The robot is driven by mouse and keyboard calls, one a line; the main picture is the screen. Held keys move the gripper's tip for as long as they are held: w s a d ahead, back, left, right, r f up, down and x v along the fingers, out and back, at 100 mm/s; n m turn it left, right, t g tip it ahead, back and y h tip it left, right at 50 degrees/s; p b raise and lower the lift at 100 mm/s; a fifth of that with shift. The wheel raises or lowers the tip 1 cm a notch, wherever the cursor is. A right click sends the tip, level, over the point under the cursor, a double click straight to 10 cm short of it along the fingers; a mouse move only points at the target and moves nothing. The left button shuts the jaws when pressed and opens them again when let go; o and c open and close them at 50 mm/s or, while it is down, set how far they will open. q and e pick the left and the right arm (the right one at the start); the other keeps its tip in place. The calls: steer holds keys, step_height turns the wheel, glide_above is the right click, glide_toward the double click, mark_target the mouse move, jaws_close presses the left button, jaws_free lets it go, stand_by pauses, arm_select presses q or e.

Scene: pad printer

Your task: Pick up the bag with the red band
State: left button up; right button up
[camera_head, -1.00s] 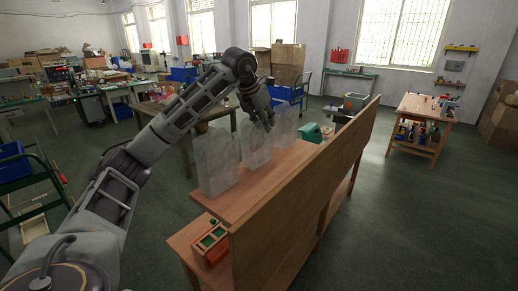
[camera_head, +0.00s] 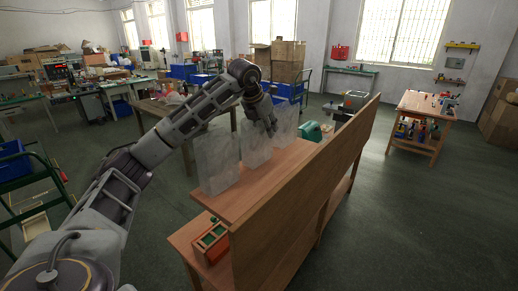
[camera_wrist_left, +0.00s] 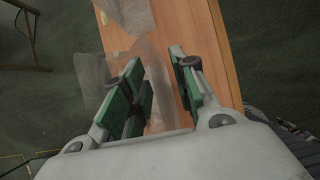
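Three translucent, pale grey bags stand upright in a row on the wooden shelf (camera_head: 262,176): a near bag (camera_head: 217,163), a middle bag (camera_head: 254,150) and a far bag (camera_head: 285,124). I cannot make out a red band on any of them. My left gripper (camera_head: 272,129) is at the top right of the middle bag, beside the far bag. In the left wrist view its green-padded fingers (camera_wrist_left: 162,90) are spread apart, with a translucent bag sheet (camera_wrist_left: 157,82) showing between and beside them. Another bag (camera_wrist_left: 130,14) is at the top. My right gripper is not seen.
A tall wooden panel (camera_head: 300,185) rises along the right side of the shelf. A green object (camera_head: 308,130) sits past the far bag. A red box with green compartments (camera_head: 211,242) is on the lower ledge. Open floor lies to the right.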

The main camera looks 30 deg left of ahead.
arm_select(q)
steer(key=shift+f, duration=0.3)
stand_by(0.4)
steer(key=shift+c, duration=0.3)
jaws_close()
